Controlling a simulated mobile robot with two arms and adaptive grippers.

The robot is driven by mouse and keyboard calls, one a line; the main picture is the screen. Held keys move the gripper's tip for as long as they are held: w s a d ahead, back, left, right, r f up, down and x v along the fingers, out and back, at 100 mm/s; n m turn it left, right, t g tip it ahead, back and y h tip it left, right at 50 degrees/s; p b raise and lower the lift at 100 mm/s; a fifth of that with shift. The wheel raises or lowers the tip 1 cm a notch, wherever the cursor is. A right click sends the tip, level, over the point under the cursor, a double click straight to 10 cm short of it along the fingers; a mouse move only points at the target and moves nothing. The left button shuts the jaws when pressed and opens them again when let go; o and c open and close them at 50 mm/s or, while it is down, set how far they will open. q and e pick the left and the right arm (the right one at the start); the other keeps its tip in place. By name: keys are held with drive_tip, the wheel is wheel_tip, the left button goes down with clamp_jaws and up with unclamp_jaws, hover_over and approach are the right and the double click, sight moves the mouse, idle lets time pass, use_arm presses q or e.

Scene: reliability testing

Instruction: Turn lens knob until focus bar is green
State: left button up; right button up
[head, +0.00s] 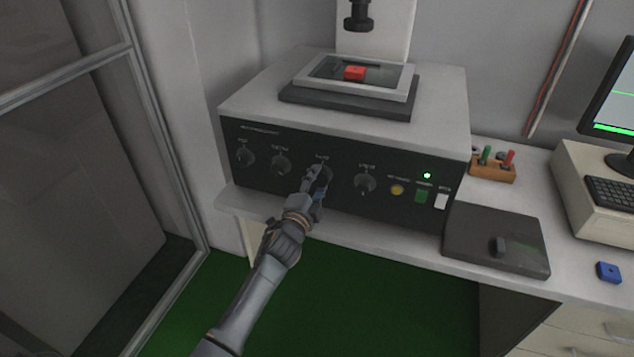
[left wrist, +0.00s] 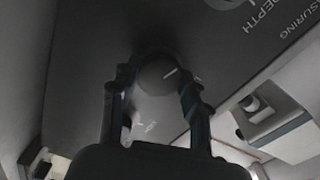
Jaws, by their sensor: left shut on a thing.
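My left gripper (head: 318,180) reaches the black front panel of the measuring machine (head: 345,130). It is shut on a round dark knob (left wrist: 158,76), the third from the left in the row. In the left wrist view the two fingers of the gripper (left wrist: 156,88) sit on either side of this knob, and a pale pointer line shows on its face. The knob's label is too small to read. The monitor (head: 622,90) at the right edge shows a bright green bar (head: 612,130) low on its screen and a thin green line above. My right gripper is not in view.
Other knobs (head: 365,183) flank the held one. A yellow button (head: 397,190), a green button (head: 421,196) and a lit green lamp (head: 427,175) are to the right. A red block (head: 355,73) lies on the stage on top. A dark pad (head: 495,240) lies on the bench.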

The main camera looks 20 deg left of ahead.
use_arm(q)
drive_tip(key=shift+f, duration=0.1)
drive_tip(key=o, duration=1.2)
drive_tip(key=shift+c, duration=0.2)
drive_tip(key=shift+s, duration=0.1)
drive_tip(key=s, duration=1.2)
drive_tip(key=shift+a, duration=0.25)
drive_tip(key=shift+w, duration=0.1)
